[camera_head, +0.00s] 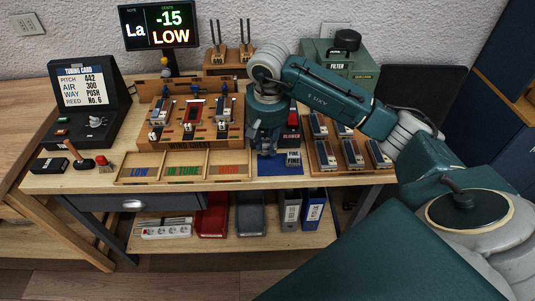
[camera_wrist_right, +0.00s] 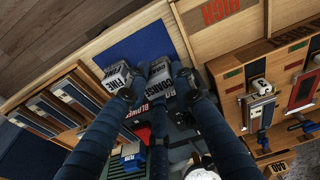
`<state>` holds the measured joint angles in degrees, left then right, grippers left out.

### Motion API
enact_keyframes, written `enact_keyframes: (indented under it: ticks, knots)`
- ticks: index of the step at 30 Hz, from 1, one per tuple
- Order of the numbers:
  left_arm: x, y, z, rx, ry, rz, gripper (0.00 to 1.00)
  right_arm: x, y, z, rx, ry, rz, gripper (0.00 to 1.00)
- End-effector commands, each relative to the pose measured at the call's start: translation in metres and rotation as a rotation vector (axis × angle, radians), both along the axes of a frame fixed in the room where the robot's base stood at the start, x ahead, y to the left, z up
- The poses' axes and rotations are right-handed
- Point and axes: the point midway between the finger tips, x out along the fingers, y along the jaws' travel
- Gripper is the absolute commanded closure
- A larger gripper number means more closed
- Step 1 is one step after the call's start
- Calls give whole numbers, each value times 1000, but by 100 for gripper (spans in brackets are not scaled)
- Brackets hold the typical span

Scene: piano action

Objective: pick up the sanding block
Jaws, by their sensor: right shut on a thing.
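My right gripper (camera_head: 267,152) points down over the blue mat (camera_head: 293,169) at the front of the workbench. In the right wrist view, its dark fingers (camera_wrist_right: 158,82) are shut on a small pale block marked COARSE (camera_wrist_right: 160,71). A similar block marked FINE (camera_head: 293,157) stands beside it on the mat, and it also shows in the right wrist view (camera_wrist_right: 116,74) close to a finger. The fingers hide much of the COARSE block. I cannot tell whether it is clear of the mat. My left gripper is not in view.
A wooden tray marked LOW, IN TUNE and HIGH (camera_head: 184,180) lies left of the gripper. A wooden rack with several reed parts (camera_head: 322,160) stands right. The red-and-blue blower (camera_wrist_right: 133,157) is behind. A wooden fixture (camera_head: 178,140) stands back left.

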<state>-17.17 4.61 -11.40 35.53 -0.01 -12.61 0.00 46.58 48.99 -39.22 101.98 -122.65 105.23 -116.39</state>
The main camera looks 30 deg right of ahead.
Motion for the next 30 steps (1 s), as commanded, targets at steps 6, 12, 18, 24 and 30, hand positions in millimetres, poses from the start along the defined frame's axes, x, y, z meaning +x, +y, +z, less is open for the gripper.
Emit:
enact_keyframes:
  ticks: [6,12,18,24,30]
  knots:
    - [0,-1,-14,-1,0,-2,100,2,0,69,-1,-10,1,100]
    - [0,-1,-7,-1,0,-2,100,1,-1,120,-2,-7,-1,100]
    - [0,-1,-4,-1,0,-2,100,0,0,143,-1,-3,0,100]
    - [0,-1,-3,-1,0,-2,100,0,0,149,1,-1,-1,100]
    - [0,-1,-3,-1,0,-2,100,0,0,149,1,0,0,100]
